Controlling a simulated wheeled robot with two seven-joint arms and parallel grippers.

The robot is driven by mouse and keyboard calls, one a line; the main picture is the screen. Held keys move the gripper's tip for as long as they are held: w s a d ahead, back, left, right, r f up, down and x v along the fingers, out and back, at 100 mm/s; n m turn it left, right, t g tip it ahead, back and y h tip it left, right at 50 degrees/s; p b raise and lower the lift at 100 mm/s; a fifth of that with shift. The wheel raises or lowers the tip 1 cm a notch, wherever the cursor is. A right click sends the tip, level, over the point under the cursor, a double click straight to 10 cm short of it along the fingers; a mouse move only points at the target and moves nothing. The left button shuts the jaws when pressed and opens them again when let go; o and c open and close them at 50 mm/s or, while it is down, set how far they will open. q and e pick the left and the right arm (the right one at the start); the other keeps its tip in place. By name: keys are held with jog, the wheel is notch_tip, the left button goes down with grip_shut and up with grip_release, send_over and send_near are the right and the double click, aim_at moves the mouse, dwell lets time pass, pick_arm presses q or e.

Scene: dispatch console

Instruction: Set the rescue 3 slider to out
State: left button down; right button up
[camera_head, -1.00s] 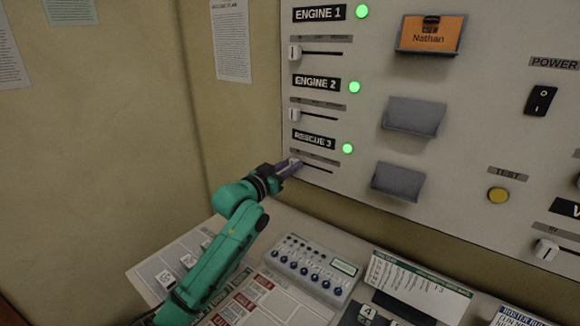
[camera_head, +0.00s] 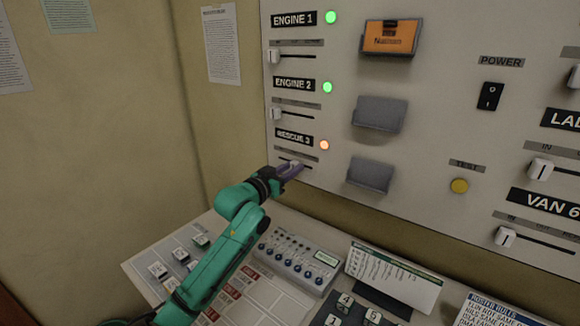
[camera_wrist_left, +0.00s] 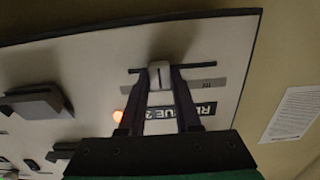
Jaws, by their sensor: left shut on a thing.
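The RESCUE 3 label (camera_head: 295,140) is on the upright panel, with an orange lamp (camera_head: 325,145) beside it. Its slider slot runs just below. My left gripper (camera_head: 294,169) is at this slot, its fingers largely covering the knob in the head view. In the left wrist view the panel appears upside down. There the white slider knob (camera_wrist_left: 160,74) sits between the two fingers, which are shut on it. The knob stands part-way along the slot, away from the end marked IN. My right gripper is not in view.
The ENGINE 2 slider (camera_head: 277,114) and ENGINE 1 slider (camera_head: 273,57) stand at their left ends above. A grey card holder (camera_head: 370,175) juts out right of the gripper. Below lies a desk with a knob box (camera_head: 300,262) and a leaning card (camera_head: 395,277).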

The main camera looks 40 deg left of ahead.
pick_arm(q)
jog(key=shift+a+r, duration=0.15)
jog(key=shift+r, duration=0.05)
jog(key=c, duration=0.6)
grip_release()
jog(key=shift+s+a+f, duration=0.1)
jog(key=shift+a+f, duration=0.1)
jog(key=shift+a, duration=0.35)
jog(key=shift+s+a+f, duration=0.1)
jog(key=shift+a+f, duration=0.05)
jog(key=shift+a, duration=0.35)
pick_arm(e)
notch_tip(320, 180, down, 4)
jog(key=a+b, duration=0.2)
jog(key=b, duration=0.3)
pick_arm(q)
jog(key=s+d+p, duration=0.2)
jog(key=s+p, duration=0.4)
jog(key=s, duration=0.8)
jog(key=shift+s+d+r, duration=0.15)
jog(key=shift+d+r, duration=0.05)
jog(key=shift+d, duration=0.1)
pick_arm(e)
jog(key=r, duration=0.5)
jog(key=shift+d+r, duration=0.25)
